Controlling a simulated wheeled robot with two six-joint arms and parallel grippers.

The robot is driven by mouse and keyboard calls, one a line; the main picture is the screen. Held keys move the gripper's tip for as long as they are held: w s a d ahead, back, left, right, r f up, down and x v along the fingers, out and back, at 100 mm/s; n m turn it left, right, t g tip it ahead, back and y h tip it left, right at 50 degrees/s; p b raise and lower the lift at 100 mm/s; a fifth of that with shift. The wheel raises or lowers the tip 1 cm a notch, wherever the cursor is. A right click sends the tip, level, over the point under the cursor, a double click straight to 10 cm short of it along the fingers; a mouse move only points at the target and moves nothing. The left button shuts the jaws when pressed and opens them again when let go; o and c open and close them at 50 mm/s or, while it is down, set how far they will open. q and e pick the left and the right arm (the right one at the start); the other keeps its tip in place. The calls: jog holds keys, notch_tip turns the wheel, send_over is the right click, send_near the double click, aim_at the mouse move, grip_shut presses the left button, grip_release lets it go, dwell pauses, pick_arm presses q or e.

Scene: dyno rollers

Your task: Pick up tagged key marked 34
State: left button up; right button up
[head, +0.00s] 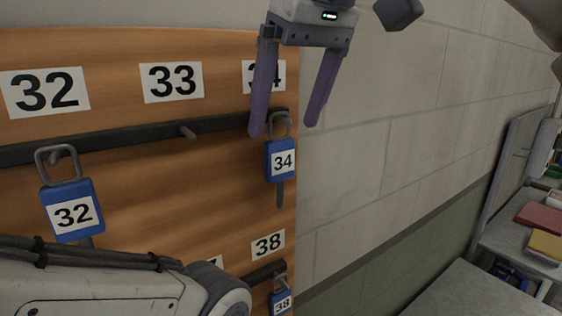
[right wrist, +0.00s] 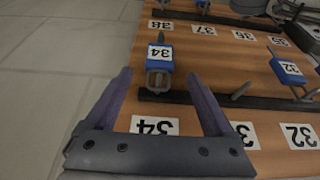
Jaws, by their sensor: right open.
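The tagged key marked 34 (head: 281,174) hangs from the dark rail by a metal loop, with a blue tag and white label. Its shaft points down below the tag. My right gripper (head: 284,125) is open and empty, with purple fingers pointing down on either side of the loop's top in the head view. In the right wrist view the key (right wrist: 159,62) lies between and just beyond the open fingertips (right wrist: 159,75). I cannot tell how far the fingers are from the board. My left gripper is not in view.
The wooden board (head: 200,215) also carries key 32 (head: 71,212), key 38 (head: 281,302) and an empty peg (head: 187,132) below number 33. My left arm covers the lower left. Bare wall (head: 380,150) lies right of the board. Grey shelving stands at the far right.

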aim_at(280, 139)
jog(key=x, duration=0.5)
jog(key=shift+w+r, duration=0.1)
jog(key=shift+w, duration=0.05)
grip_shut()
